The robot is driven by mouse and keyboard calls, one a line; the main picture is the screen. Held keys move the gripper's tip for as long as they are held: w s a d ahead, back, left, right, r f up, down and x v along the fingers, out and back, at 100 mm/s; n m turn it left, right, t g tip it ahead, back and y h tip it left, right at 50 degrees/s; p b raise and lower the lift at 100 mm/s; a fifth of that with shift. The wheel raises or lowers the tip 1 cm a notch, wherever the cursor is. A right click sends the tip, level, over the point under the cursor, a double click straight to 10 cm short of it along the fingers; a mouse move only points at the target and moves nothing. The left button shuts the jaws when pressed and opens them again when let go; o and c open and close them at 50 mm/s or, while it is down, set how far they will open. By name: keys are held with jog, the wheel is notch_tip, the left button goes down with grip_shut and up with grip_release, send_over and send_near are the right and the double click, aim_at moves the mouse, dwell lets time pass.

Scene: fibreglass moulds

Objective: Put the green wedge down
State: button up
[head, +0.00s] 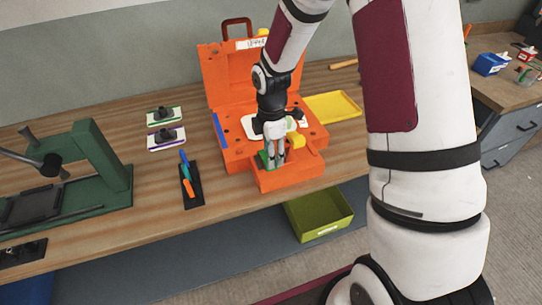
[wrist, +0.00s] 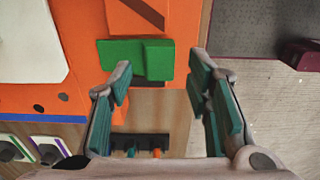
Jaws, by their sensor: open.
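The green wedge (wrist: 122,53) lies on the front part of an orange case (wrist: 77,48) in the wrist view. In the head view a bit of the green wedge (head: 264,158) shows beside my gripper (head: 275,160), which partly hides it. My gripper (wrist: 160,75) is open, its two fingers spread with teal pads showing. The wedge sits just beyond the fingertips in the wrist view, with clear space between the pads. I cannot tell whether a finger touches it.
The open orange case (head: 292,178) stands on a wooden table (head: 100,118). A yellow tray (head: 334,107) is behind right, a green press (head: 103,165) at left. A black mat with tools (head: 191,189) lies left of the case. An olive bin (head: 320,214) is below the table edge.

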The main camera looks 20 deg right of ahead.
jog(key=s+r+m+t, duration=0.1)
jog(key=s+r+m, duration=0.35)
jog(key=r, duration=0.75)
jog(key=s+r+m+t, duration=0.2)
jog(key=s+r+m, duration=0.25)
jog(key=r, duration=0.75)
jog(key=s+r+m+t, duration=0.2)
jog(key=s+r+m, duration=0.3)
jog(key=s+m, duration=0.4)
jog(key=s, duration=0.4)
jog(key=shift+t+b, duration=0.3)
jog(key=shift+b, duration=0.05)
